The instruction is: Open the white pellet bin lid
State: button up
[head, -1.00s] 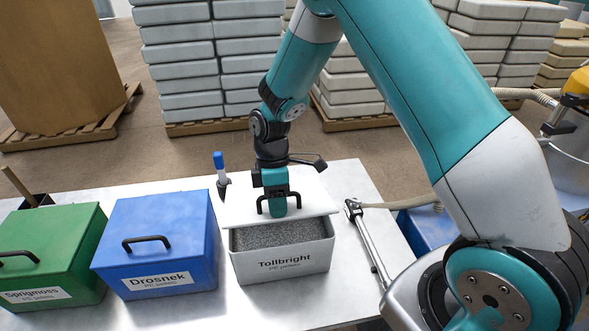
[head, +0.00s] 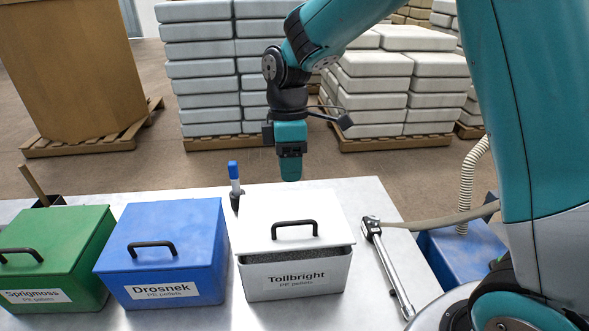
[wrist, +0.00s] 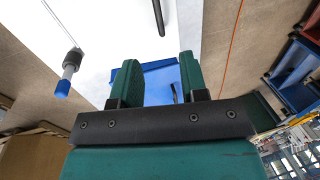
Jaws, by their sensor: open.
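The white pellet bin labelled Tollbright (head: 297,281) stands on the table in the head view. Its white lid (head: 270,215) with a black handle (head: 295,225) lies over most of the top. A narrow dark strip of pellets shows between the lid's front edge and the bin's front wall. My gripper (head: 291,172) is above and behind the lid, apart from the handle. In the wrist view my gripper (wrist: 158,68) has its two green fingers spread with nothing held between them. A black handle (wrist: 159,16) on a white surface shows at the top there.
The blue Drosnek bin (head: 165,255) stands left of the white bin, and the green Sprigmoss bin (head: 50,262) further left. A metal wand with a hose (head: 388,262) lies at the right. Stacked pallets are behind the table.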

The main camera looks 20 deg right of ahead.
jog(key=s+a+r+m+t+y+b, duration=0.1)
jog(key=s+a+r+m, duration=0.1)
jog(key=s+r, duration=0.2)
jog(key=s, duration=0.3)
jog(key=shift+a+r+m, duration=0.15)
jog(key=shift+r+m, duration=0.15)
jog(key=shift+r, duration=0.1)
jog(key=shift+s, duration=0.15)
